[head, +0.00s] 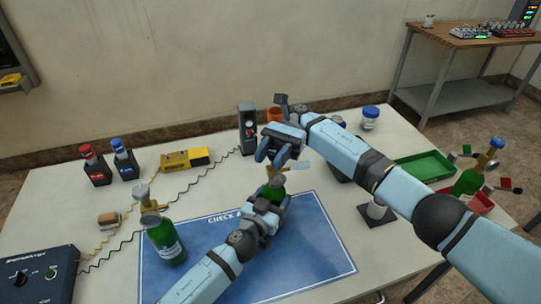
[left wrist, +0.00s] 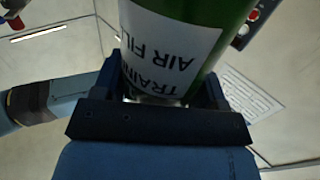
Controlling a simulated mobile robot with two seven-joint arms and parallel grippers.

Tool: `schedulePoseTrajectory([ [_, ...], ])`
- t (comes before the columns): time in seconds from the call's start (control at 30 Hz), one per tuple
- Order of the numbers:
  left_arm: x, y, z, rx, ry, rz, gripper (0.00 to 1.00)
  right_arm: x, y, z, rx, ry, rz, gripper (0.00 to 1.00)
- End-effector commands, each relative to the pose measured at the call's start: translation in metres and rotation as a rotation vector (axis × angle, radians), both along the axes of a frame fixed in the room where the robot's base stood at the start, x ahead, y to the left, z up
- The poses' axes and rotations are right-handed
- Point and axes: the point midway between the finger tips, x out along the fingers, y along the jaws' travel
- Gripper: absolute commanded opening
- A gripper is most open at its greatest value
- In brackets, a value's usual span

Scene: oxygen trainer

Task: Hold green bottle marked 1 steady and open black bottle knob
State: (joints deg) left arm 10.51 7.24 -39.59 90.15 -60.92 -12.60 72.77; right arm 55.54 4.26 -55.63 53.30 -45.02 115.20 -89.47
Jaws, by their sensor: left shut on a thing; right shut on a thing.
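A green bottle (head: 277,181) stands upright over the blue mat, with a brass-coloured valve at its top. My left gripper (head: 268,205) is shut around its body from the front. In the left wrist view the green bottle (left wrist: 226,22) fills the jaws, its white label reading upside down; I cannot see a number. My right gripper (head: 281,152) is above the bottle's valve, shut on its knob, which the fingers mostly hide. A second green bottle (head: 166,243) with a brass valve and pale knob stands at the mat's left side.
The blue mat (head: 325,250) covers the table's front middle. A third green bottle (head: 468,182) stands by red and green trays at right. A yellow meter (head: 185,159), two small bottles in black holders and a dark control box (head: 38,275) are at left. A blue-lidded jar (head: 370,117) is behind.

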Motion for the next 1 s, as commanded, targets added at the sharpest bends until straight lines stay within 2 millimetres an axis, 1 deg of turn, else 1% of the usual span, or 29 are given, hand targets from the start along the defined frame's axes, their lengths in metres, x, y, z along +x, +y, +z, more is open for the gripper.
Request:
schedulePoseTrajectory([
  [0.03,0.0,0.0,0.0,0.0,0.001,0.0,0.18,-0.001,0.001,0.0,0.001,0.0,0.002,0.13],
  [0.07,0.0,0.0,0.0,0.0,0.001,0.0,0.18,-0.001,0.001,0.0,0.001,0.0,0.002,0.43],
  [0.1,0.0,0.0,0.0,0.0,0.001,0.0,0.18,-0.001,0.001,0.0,0.001,0.0,0.001,0.53],
  [0.13,0.0,0.0,0.0,0.0,0.0,0.0,0.18,-0.001,0.001,0.0,0.001,0.0,0.001,0.59],
  [0.17,0.0,0.0,0.0,0.0,0.0,0.0,0.18,-0.001,0.001,0.0,0.001,0.0,0.001,0.63],
  [0.43,0.0,0.0,0.0,0.0,0.0,0.0,0.18,0.0,0.0,0.001,0.001,0.0,0.0,0.63],
  [0.53,0.0,0.0,0.0,0.0,0.0,0.0,0.18,0.0,0.0,0.008,0.003,-0.001,0.0,0.63],
  [0.67,0.0,0.0,0.0,0.0,0.0,0.0,0.18,0.0,0.0,0.029,0.004,-0.003,0.0,0.63],
  [0.9,0.0,0.0,0.0,0.0,0.0,0.0,0.18,0.0,0.0,0.075,0.001,-0.002,0.0,0.63],
  [1.0,0.0,0.0,0.0,0.0,0.0,0.0,0.18,0.0,0.0,0.088,0.001,-0.002,0.0,0.63],
])
